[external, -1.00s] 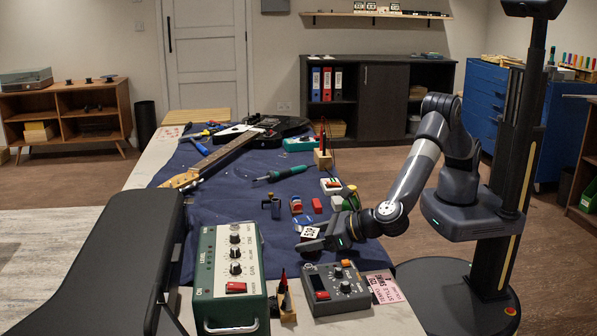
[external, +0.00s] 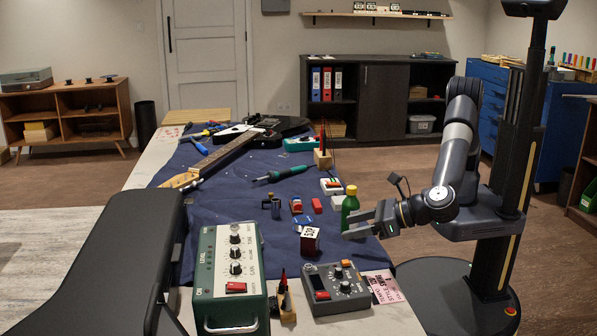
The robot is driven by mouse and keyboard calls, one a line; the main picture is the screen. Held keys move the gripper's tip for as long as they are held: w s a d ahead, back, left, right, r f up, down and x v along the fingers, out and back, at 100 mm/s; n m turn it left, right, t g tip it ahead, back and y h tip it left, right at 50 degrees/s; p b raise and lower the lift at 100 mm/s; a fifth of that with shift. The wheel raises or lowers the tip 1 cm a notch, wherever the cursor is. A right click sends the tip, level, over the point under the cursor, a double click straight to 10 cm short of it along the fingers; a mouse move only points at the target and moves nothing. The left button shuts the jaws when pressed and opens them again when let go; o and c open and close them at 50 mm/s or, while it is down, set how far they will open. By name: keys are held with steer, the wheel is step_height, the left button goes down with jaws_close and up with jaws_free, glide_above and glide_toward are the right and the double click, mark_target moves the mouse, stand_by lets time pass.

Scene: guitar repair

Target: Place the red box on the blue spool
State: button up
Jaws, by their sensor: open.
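A small bright red box (external: 317,205) lies on the dark blue cloth in the middle of the bench. A green bottle with a yellow cap (external: 350,206) stands just behind the fingers.
A dark red cube with a white patterned top (external: 310,240) sits left of my gripper. A green amplifier (external: 230,280) and a grey pedal (external: 337,288) stand at the front. A guitar (external: 225,153) and a soldering iron (external: 280,174) lie farther back.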

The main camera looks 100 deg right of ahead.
steer(key=shift+r, duration=0.1)
stand_by(0.4)
steer(key=w+a+r+n+y+p, duration=0.4)
steer(key=w+a+r+n+y, duration=0.55)
steer(key=w+y, duration=0.25)
steer(key=n+g+h+p, duration=0.3)
steer(key=n+g+p, duration=0.2)
steer(key=n+g, duration=0.45)
glide_toward(310, 232)
step_height(310, 232, down, 2)
steer(key=m+g, duration=0.1)
steer(key=x, duration=0.7)
steer(key=w+x, duration=0.1)
steer(key=x, duration=0.2)
steer(key=shift+a+p, duration=0.3)
